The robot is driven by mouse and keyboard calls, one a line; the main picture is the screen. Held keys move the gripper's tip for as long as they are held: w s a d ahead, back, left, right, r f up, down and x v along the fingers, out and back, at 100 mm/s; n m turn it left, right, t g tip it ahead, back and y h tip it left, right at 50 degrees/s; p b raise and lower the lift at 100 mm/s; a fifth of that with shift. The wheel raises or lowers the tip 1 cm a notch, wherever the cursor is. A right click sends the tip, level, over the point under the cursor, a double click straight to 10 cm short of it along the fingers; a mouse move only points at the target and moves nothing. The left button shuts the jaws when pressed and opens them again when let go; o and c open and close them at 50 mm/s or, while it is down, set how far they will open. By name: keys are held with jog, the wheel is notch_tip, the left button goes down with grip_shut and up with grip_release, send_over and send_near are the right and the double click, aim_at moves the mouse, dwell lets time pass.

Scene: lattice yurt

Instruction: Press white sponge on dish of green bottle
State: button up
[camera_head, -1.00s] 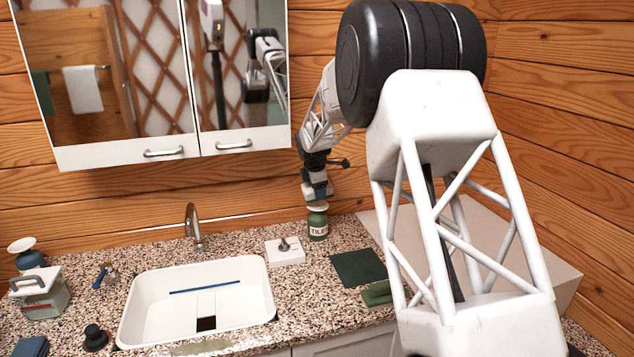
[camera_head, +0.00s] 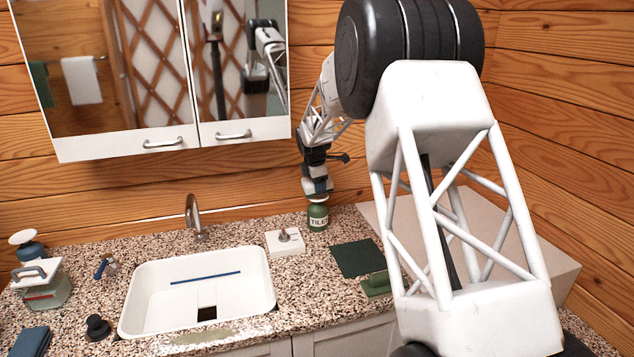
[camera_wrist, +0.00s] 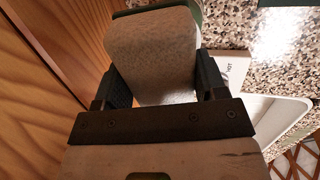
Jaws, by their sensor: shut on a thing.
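The green bottle (camera_head: 318,218), with a white label, stands upright at the back of the counter. My gripper (camera_head: 317,188) is directly above it. In the wrist view my gripper (camera_wrist: 163,80) is shut on the white sponge (camera_wrist: 152,50), a pale block between its two dark fingers. Green edges of the bottle (camera_wrist: 196,10) show behind the sponge. The bottle's dish is a thin pale strip (camera_head: 317,201) in the head view, mostly hidden under the gripper. The sponge looks close to the dish, but I cannot tell whether they touch.
A dark green cloth (camera_head: 355,258) and green scrubber (camera_head: 381,285) lie in front. The white sink (camera_head: 255,290) is further left. The wall is close behind.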

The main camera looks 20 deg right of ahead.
jog(key=shift+f, duration=1.3)
dwell(4.5)
jog(key=shift+r, duration=0.1)
dwell(0.7)
jog(key=shift+r, duration=3.45)
